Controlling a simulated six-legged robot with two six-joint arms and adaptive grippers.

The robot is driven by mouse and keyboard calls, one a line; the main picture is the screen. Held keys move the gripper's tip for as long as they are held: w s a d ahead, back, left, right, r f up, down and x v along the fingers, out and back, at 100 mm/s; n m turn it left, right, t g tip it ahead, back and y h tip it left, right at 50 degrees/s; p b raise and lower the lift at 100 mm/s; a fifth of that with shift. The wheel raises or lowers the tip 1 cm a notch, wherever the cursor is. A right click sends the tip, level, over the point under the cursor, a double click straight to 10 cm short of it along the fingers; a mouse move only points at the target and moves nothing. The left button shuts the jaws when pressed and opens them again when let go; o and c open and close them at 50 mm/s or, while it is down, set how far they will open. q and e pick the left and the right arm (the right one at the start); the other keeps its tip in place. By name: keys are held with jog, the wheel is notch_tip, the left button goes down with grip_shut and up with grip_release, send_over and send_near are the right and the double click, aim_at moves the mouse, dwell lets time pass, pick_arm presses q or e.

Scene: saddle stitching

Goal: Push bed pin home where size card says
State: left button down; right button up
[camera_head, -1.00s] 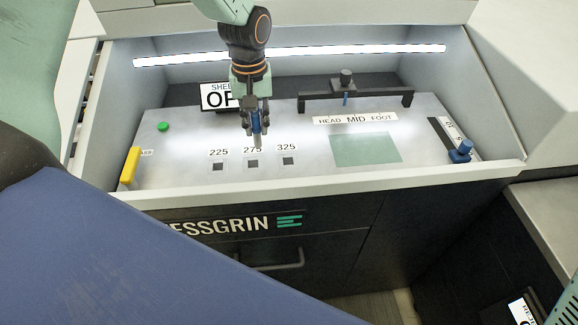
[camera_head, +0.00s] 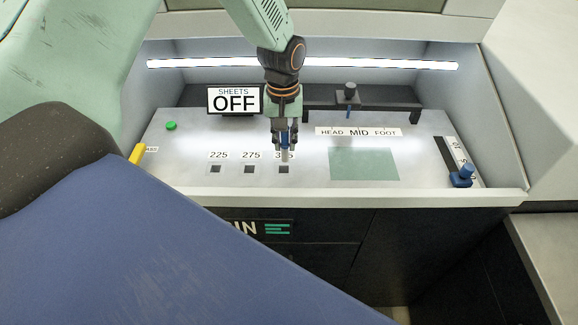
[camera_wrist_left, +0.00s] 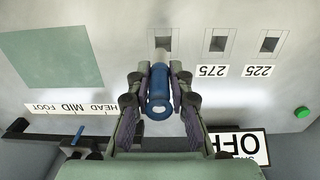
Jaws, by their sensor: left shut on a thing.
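My left gripper (camera_head: 284,142) is shut on the blue bed pin (camera_wrist_left: 158,92), which hangs upright with its grey metal tip (camera_head: 285,155) down. The pin is over the panel just behind the 325 hole (camera_head: 284,169). In the left wrist view the tip lies by the near edge of that hole (camera_wrist_left: 163,38); I cannot tell whether it touches the panel. The 325 label is mostly hidden by the pin. The 275 hole (camera_head: 250,169) and the 225 hole (camera_head: 215,169) are empty. No size card shows now. My right gripper is out of view.
A "SHEETS OFF" display (camera_head: 234,100) stands behind. To the right are a black bridge with a knob (camera_head: 348,96), a HEAD MID FOOT strip (camera_head: 358,132), a green pad (camera_head: 364,164) and a blue-knobbed slider (camera_head: 461,176). A green button (camera_head: 171,126) and yellow lever (camera_head: 137,153) are left.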

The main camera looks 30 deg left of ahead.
aim_at(283, 159)
pick_arm(q)
jog(key=f, duration=0.2)
jog(key=shift+s+a+f, duration=0.25)
jog(key=shift+a+f, duration=0.05)
jog(key=shift+f, duration=0.05)
jog(key=f, duration=0.4)
jog(key=shift+w+d, duration=0.2)
jog(key=shift+d, duration=0.05)
jog(key=shift+f, duration=0.15)
jog(key=shift+s+a, duration=0.1)
jog(key=shift+a, duration=0.15)
jog(key=c, duration=1.6)
grip_release()
jog(key=shift+c, duration=0.2)
jog(key=o, duration=0.3)
jog(key=shift+d, duration=0.2)
jog(key=shift+o, duration=0.7)
jog(key=shift+a, duration=0.1)
